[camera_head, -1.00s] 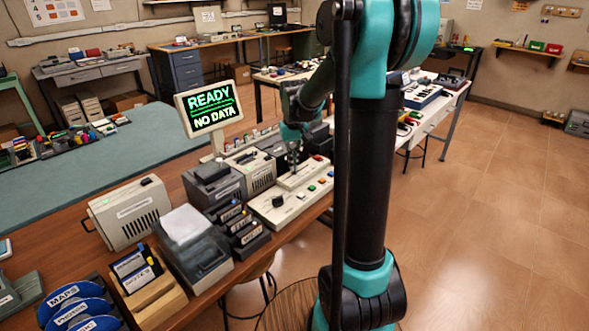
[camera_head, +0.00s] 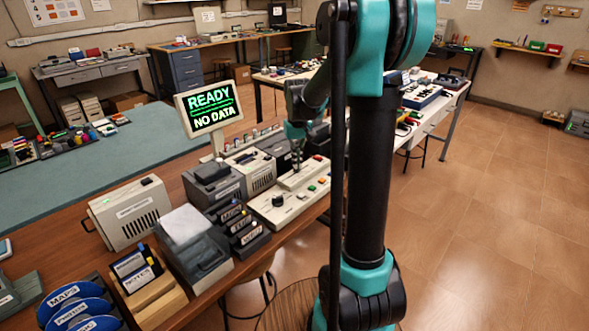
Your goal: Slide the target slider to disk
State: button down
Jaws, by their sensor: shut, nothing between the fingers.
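A light-coloured control panel (camera_head: 270,217) lies on the wooden table, with a dark knob (camera_head: 278,201) and several coloured buttons on its face. A raised slider strip (camera_head: 303,174) runs along its back part. My gripper (camera_head: 297,168) points down at this strip, shut and holding nothing. The slider's own knob and any disk label are too small or hidden behind the gripper to tell. I cannot tell whether the fingertips touch the slider. A screen (camera_head: 209,107) behind reads "READY" and "NO DATA".
Dark labelled cartridge holders (camera_head: 243,232) and a grey box with a clear front (camera_head: 200,260) stand left of the panel. A beige device (camera_head: 130,212) stands farther left. Grey machines (camera_head: 251,169) stand behind the panel. The floor at right is clear.

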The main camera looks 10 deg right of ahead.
jog(key=shift+w+d, duration=0.6)
jog(key=shift+d, duration=0.25)
dwell(0.3)
jog(key=shift+s+a, duration=0.15)
jog(key=shift+a, duration=0.05)
dwell(0.5)
jog(key=shift+r, duration=0.1)
notch_tip(320, 180, up, 7)
dwell(0.6)
jog(key=s+f+t, duration=0.1)
jog(key=s+f, duration=0.4)
jog(key=s, duration=0.3)
jog(key=s+f+t, duration=0.1)
jog(key=s+f, duration=0.4)
jog(key=s, duration=0.3)
jog(key=s+f+m+t, duration=0.1)
jog(key=s+f+t, duration=0.1)
jog(key=s+f, duration=0.3)
jog(key=s, duration=0.3)
jog(key=shift+s+a, duration=0.2)
jog(key=shift+s, duration=0.2)
